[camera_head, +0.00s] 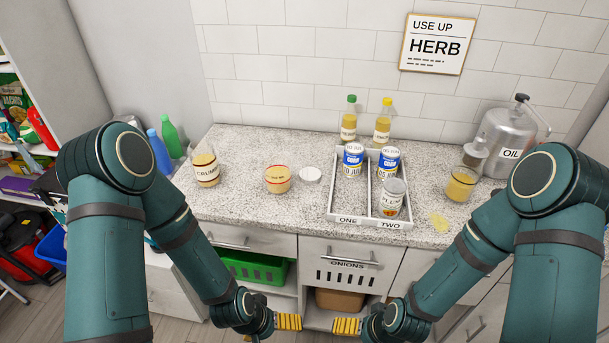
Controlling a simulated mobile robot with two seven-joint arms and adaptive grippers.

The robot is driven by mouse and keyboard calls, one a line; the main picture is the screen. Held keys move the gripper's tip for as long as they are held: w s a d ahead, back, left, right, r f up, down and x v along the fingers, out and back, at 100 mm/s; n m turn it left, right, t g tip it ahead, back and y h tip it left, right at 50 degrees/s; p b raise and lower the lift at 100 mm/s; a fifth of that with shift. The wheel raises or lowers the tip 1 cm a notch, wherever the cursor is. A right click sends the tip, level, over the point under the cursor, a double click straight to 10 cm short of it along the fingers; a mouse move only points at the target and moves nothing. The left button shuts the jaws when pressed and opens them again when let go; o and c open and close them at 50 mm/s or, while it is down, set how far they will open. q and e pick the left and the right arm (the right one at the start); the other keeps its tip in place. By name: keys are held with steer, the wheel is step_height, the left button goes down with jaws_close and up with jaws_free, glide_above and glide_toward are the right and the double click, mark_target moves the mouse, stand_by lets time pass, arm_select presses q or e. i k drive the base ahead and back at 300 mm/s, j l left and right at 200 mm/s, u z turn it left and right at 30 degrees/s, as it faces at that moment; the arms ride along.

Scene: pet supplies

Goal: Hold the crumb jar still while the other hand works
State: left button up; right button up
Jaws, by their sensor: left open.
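The crumb jar (206,169) stands upright at the left of the speckled counter. It is clear, holds pale yellowish contents and has a white label reading CRUM, the rest cut off. My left gripper (288,321) is open and empty, low in front of the counter, well below and right of the jar. My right gripper (346,325) is beside it, also clear of the counter; its yellow fingers show, but their gap cannot be made out. Neither gripper touches the jar.
A shorter jar (278,180) and a white round lid (310,174) lie right of the crumb jar. A divided tray (345,213) marked ONE and TWO holds several containers. A glass jar (461,186) and metal oil can (503,142) stand at right. Counter between the jars is clear.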

mark_target(205, 164)
steer(key=i+j, duration=0.1)
steer(key=j, duration=0.3)
steer(key=i+j, duration=0.1)
steer(key=j, duration=0.75)
steer(key=i+j, duration=0.15)
steer(key=j, duration=0.3)
steer(key=z, duration=1.8)
